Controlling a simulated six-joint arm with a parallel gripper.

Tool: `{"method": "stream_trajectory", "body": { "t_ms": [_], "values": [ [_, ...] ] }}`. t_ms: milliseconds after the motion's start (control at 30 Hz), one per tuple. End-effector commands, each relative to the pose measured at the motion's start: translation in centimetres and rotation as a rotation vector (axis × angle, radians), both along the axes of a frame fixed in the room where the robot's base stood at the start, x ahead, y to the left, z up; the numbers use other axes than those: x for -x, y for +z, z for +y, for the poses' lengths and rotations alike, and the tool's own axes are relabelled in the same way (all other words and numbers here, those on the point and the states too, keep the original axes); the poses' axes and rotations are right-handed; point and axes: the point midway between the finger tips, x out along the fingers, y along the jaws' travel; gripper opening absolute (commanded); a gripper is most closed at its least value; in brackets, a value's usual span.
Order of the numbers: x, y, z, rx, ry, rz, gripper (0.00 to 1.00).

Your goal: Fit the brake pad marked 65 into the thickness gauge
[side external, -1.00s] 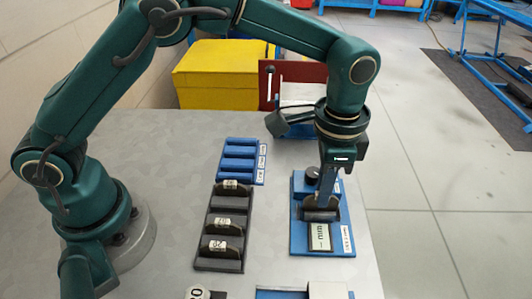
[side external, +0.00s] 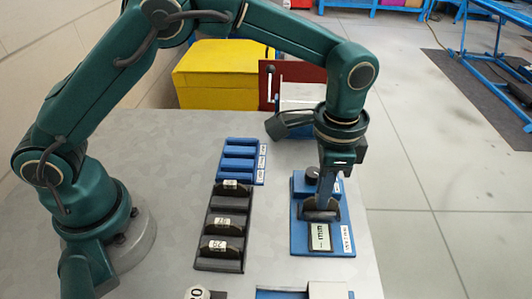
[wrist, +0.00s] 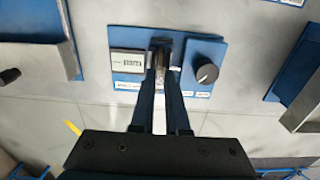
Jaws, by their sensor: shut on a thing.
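My gripper (side external: 322,208) points down at the gauge's middle, between display and knob. In the wrist view its fingers (wrist: 161,62) are shut on a narrow pad at the gauge slot. The pad's mark is hidden, and I cannot tell whether it is fully seated.
A dark rack (side external: 218,264) holds several marked pads left of the gauge. A blue rack (side external: 240,162) stands behind it. A yellow box (side external: 220,75) is at the back. Bare table lies between the racks and my base.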

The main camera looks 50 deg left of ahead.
Motion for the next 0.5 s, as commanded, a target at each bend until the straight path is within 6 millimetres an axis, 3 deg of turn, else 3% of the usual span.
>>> {"method": "stream_trajectory", "body": {
  "t_ms": [267, 300, 367, 400, 500],
  "values": [
    [-0.01, 0.03, -0.01, 0.001, 0.0, -0.001, 0.0],
    [-0.01, 0.03, -0.01, 0.001, 0.0, -0.001, 0.21],
    [-0.01, 0.03, -0.01, 0.001, 0.0, -0.001, 0.43],
    [-0.01, 0.03, -0.01, 0.001, 0.0, -0.001, 0.48],
    [-0.01, 0.03, -0.01, 0.0, 0.0, 0.0, 0.48]
  ]
}}
